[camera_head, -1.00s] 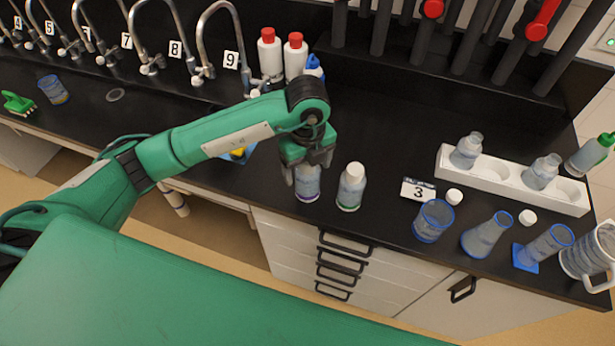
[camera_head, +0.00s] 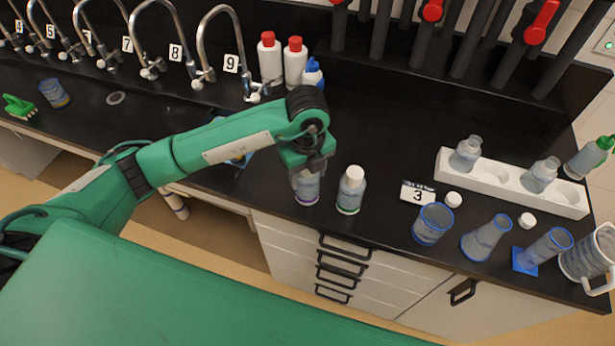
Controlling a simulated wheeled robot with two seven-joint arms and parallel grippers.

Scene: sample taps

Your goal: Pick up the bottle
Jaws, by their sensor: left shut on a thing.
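A clear bottle with a purple band at its base (camera_head: 307,189) stands upright near the counter's front edge. My left gripper (camera_head: 307,168) comes down from above and is shut on its top. The gripper hides the bottle's cap and neck. A second bottle with a white cap and a green band (camera_head: 351,190) stands close to its right, apart from the gripper. My right gripper is not in view.
A number 3 card (camera_head: 418,192), a blue-rimmed beaker (camera_head: 433,223), flasks and a white rack (camera_head: 510,182) stand to the right. Red-capped bottles (camera_head: 270,58) and taps (camera_head: 215,50) line the back.

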